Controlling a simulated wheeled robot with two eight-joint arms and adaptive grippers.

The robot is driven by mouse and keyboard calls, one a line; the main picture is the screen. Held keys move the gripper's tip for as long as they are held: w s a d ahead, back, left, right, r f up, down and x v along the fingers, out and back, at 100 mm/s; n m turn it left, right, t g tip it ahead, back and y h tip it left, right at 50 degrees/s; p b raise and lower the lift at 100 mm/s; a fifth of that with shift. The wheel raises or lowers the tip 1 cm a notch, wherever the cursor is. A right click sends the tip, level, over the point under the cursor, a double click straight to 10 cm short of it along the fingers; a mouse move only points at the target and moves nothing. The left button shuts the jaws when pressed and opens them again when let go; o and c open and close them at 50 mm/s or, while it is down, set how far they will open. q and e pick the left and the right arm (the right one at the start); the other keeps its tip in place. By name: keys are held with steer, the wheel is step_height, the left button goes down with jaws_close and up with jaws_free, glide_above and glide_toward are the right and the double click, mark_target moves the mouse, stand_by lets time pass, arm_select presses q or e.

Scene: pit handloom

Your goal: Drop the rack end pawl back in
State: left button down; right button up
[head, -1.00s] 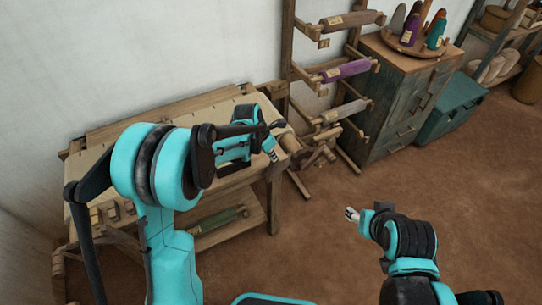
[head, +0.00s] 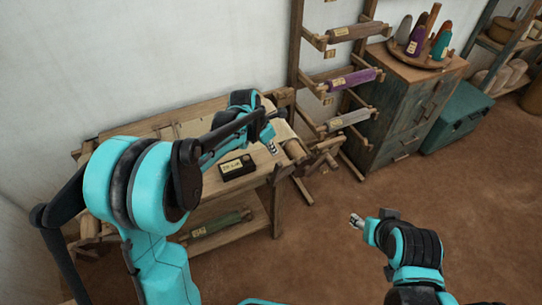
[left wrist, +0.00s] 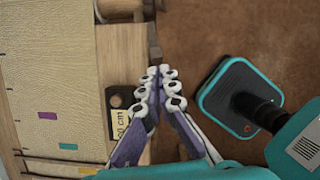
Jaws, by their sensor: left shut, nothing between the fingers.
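My left gripper (head: 272,148) is over the right end of the wooden loom bench. In the left wrist view its fingers (left wrist: 160,76) are shut together and hold nothing. A small dark piece (left wrist: 153,52) at the bench's wooden edge lies just beyond the fingertips. It may be the rack end pawl, but I cannot tell, nor whether it touches the fingers. My right gripper (head: 356,220) is over open floor, away from the bench; its fingers are too small to judge.
A black labelled block (head: 237,167) sits on the bench's front edge; it also shows in the left wrist view (left wrist: 119,118), partly behind the fingers. A roller rack (head: 350,77) and a wooden cabinet (head: 404,105) stand to the right. The floor before them is clear.

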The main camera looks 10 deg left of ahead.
arm_select(q)
steer(key=shift+s+d+r, duration=0.1)
steer(key=shift+d+r, duration=0.1)
steer(key=shift+r, duration=0.85)
steer(key=s+a+r+m+t+y+b, duration=0.1)
steer(key=s+a+r+m, duration=0.1)
steer(key=s+m, duration=0.4)
steer(key=s+a+r+m+t+b, duration=0.1)
steer(key=s+a+r+m, duration=0.15)
steer(key=s+m, duration=0.45)
steer(key=s+a+f+m+t+y+b, duration=0.1)
steer(key=s+m, duration=0.5)
steer(key=m, duration=0.1)
steer(key=s+a+f+m+t, duration=0.1)
steer(key=s+f+m, duration=0.1)
steer(key=s+m, duration=0.4)
steer(key=shift+a+f+m+y+b, duration=0.2)
steer(key=shift+a+m+y+b, duration=0.2)
steer(key=shift+m, duration=0.3)
